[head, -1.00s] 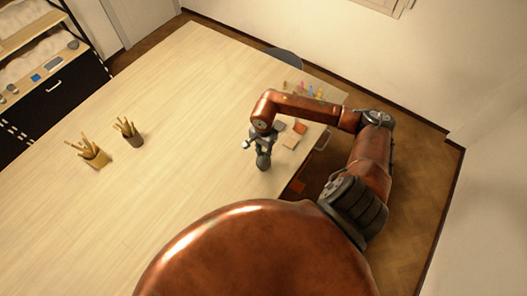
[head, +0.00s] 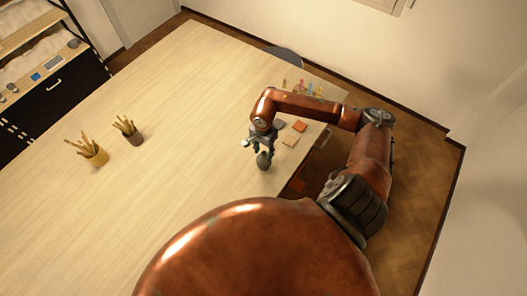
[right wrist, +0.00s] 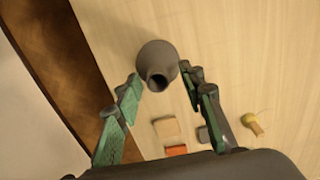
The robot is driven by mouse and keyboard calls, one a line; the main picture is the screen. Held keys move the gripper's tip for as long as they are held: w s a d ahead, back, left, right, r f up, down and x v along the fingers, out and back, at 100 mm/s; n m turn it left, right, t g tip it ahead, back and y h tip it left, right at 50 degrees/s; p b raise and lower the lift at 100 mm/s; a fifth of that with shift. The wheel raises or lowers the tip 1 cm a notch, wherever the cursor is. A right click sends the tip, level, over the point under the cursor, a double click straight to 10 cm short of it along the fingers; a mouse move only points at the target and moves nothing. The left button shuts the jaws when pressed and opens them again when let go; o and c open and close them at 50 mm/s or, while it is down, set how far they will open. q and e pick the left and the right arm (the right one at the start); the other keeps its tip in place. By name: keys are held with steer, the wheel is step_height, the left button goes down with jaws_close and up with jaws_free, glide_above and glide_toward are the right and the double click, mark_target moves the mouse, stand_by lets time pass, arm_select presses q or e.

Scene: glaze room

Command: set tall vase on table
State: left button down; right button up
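The tall vase (head: 264,161), dark grey with a narrow mouth, appears to stand upright on the pale wooden table (head: 190,170) near its right edge. In the right wrist view the vase (right wrist: 158,57) shows its open mouth towards me. My right gripper (head: 257,146) is just above and beside the vase. In the right wrist view this gripper (right wrist: 160,78) is open, with one green-padded finger on each side of the vase's mouth and visible gaps between. My left gripper is not in view.
Flat tiles, including an orange one (head: 300,126), and small coloured items (head: 308,88) lie beyond my right gripper. The table's middle is clear.

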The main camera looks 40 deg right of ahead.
step_height(320, 180, up, 12)
steer(key=b, duration=0.4)
steer(key=shift+r, duration=0.15)
stand_by(0.3)
